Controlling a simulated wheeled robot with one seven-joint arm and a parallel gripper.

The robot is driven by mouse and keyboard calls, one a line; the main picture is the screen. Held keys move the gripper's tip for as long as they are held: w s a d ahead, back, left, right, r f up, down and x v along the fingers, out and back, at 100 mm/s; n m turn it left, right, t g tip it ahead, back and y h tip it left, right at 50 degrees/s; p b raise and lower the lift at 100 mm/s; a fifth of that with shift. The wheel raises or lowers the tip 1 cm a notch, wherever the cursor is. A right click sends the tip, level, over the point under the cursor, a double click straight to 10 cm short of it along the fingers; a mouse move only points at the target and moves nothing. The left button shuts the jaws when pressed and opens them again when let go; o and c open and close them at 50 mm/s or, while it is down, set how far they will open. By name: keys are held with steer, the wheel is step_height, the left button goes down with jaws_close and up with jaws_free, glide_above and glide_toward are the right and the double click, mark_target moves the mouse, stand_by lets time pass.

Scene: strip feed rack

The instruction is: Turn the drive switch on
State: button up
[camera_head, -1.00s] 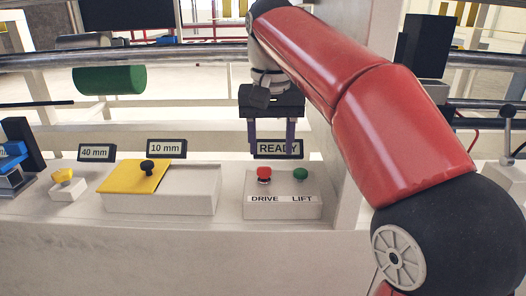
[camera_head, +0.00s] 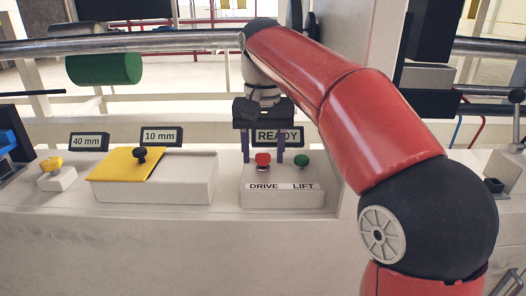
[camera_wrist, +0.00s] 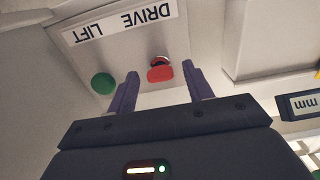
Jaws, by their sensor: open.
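The drive switch is a red knob (camera_head: 263,159) on a white box (camera_head: 283,199) above the word DRIVE. A green knob (camera_head: 302,161) sits to its right above the word LIFT. My gripper (camera_head: 263,160) is open, its two purple fingers pointing down, one on each side of the red knob in the head view. The green knob (camera_wrist: 103,83) lies outside the left finger. I cannot tell whether any finger touches a knob.
A READY display (camera_head: 279,136) stands behind the switch box. To the left are a yellow plate (camera_head: 125,165) with a black knob (camera_head: 141,154), a 10 mm sign (camera_head: 161,137), a 40 mm sign (camera_head: 89,141) and a yellow button (camera_head: 51,163). A steel rail (camera_head: 150,43) runs behind.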

steer(key=c, duration=1)
steer(key=shift+r, duration=0.1)
